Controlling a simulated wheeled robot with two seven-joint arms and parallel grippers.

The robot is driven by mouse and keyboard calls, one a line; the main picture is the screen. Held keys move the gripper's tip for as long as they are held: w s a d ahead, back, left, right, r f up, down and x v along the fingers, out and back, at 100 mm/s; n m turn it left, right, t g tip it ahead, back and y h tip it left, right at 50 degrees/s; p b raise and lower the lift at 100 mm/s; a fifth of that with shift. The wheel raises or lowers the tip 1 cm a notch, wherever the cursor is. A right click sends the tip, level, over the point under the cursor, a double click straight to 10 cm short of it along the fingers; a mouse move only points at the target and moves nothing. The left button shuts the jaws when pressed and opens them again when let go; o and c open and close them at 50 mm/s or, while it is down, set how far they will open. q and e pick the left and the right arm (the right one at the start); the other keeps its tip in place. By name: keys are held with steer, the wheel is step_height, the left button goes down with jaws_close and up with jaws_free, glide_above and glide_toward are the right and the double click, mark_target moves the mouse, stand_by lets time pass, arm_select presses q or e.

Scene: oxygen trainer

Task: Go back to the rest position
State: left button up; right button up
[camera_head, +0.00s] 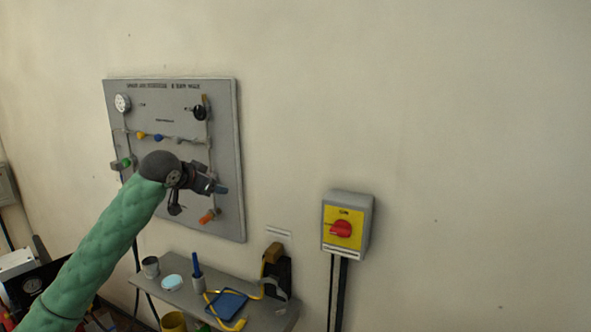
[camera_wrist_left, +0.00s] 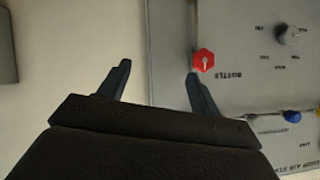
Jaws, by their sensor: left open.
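My left arm, in a green sleeve, reaches up from the lower left in the head view to the grey wall panel (camera_head: 170,100). My left gripper (camera_head: 198,198) is in front of the panel's lower right part and hides some of it. In the left wrist view the left gripper (camera_wrist_left: 158,70) is open, with nothing between its two fingers. A red knob (camera_wrist_left: 203,60) on the panel shows just beside the right fingertip; I cannot tell whether they touch. My right gripper is not in view.
The panel carries a gauge (camera_head: 122,103), a black knob (camera_head: 199,112) and an orange handle (camera_head: 207,216). Below, a grey shelf (camera_head: 255,322) holds cups and tools. A yellow switch box (camera_head: 345,212) with a red knob is at right. Bare wall lies beyond it.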

arm_select(q)
steer(key=s+d+f+n+g, duration=0.1)
steer(key=s+d+f, duration=0.1)
steer(key=s+f, duration=0.7)
steer(key=s+d+f+g+y, duration=0.15)
steer(key=s+f, duration=0.35)
steer(key=f, duration=0.8)
steer(key=s+d+f+n+g+h, duration=0.1)
steer(key=s+d+f, duration=0.2)
steer(key=s+f, duration=0.6)
steer(key=s+a+f+n+g+y, duration=0.1)
steer(key=s+f, duration=0.4)
steer(key=s, duration=0.5)
steer(key=s+a+f+n+g+y, duration=0.15)
steer(key=s+f, duration=0.35)
steer(key=s, duration=0.5)
steer(key=s+a+f+n+g+y, duration=0.15)
steer(key=s+f, duration=0.35)
steer(key=s, duration=0.5)
steer(key=s+d+f+g, duration=0.1)
steer(key=s+d+f, duration=0.1)
steer(key=f, duration=1.4)
steer(key=s+d+f+g+h, duration=0.1)
steer(key=s+d+f, duration=0.1)
steer(key=f, duration=1.5)
steer(key=shift+d+f+m, duration=0.2)
steer(key=shift+m, duration=0.2)
